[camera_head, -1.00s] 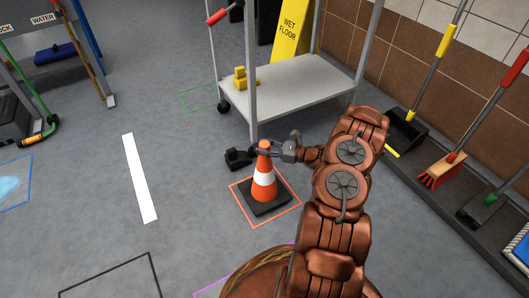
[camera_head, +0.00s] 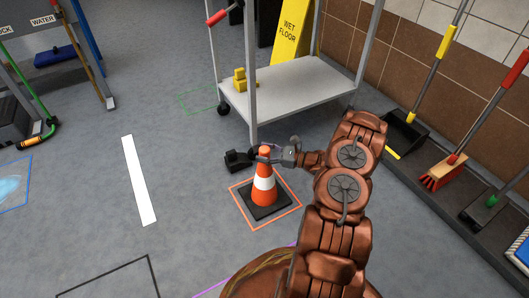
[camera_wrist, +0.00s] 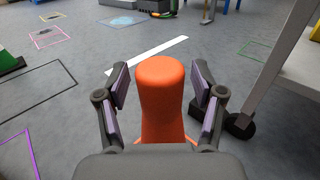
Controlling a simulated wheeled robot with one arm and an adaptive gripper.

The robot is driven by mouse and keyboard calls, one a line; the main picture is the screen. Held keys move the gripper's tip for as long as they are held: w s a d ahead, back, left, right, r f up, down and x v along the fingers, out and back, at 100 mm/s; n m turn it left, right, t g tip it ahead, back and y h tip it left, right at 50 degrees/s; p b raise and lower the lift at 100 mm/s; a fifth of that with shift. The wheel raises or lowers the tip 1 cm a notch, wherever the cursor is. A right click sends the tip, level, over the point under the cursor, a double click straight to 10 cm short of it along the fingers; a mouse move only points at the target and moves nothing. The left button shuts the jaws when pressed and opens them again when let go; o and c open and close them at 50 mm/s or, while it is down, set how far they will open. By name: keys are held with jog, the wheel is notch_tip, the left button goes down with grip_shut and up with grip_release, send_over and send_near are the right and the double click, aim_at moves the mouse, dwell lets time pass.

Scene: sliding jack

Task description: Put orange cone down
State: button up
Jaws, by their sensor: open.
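The orange cone (camera_head: 264,184) has a white band and a dark square base. It stands upright on the floor inside an orange square outline (camera_head: 240,213) in the head view. My gripper (camera_head: 266,155) is at the cone's top. In the wrist view the cone's orange top (camera_wrist: 160,95) stands between the two fingers of my gripper (camera_wrist: 160,85). The fingers are open, with a gap visible on each side of the cone. The cone's lower part is hidden in the wrist view.
A grey cart (camera_head: 300,88) stands just behind the cone, with yellow blocks (camera_head: 240,80) and a yellow wet floor sign (camera_head: 290,33). A broom (camera_head: 442,172) and dustpan (camera_head: 405,133) line the right wall. Floor left of the cone is clear, with a white stripe (camera_head: 139,180).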

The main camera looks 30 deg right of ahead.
jog(key=shift+r, duration=0.1)
jog(key=shift+s+d+r, duration=0.15)
jog(key=shift+s+d, duration=0.1)
jog(key=p+v, duration=0.4)
jog(key=v, duration=0.7)
jog(key=w+a+r+n+g+y, duration=0.4)
jog(key=a+r+n+g, duration=0.3)
jog(key=a+r, duration=0.6)
jog(key=s+a+r+n+g+h, duration=0.1)
jog(key=s+a+r+n+g, duration=0.25)
jog(key=a, duration=0.45)
jog(key=s+a+r+n+g+h, duration=0.1)
jog(key=s+a+r+n+g, duration=0.3)
jog(key=a, duration=0.5)
jog(key=s+a+r+n+g+h, duration=0.2)
jog(key=s+a+r+n+h, duration=0.15)
jog(key=s, duration=0.25)
jog(key=s+a+r+n+g+h, duration=0.2)
jog(key=s+a+n+h, duration=0.15)
jog(key=s, duration=0.25)
jog(key=s+d+r+n+h, duration=0.1)
jog(key=s+d+n+h, duration=0.1)
jog(key=s, duration=0.5)
jog(key=s+d+r+n+t+h, duration=0.1)
jog(key=s+d+n+h, duration=0.2)
jog(key=s, duration=0.4)
jog(key=shift+n+h, duration=0.8)
jog(key=shift+n, duration=0.05)
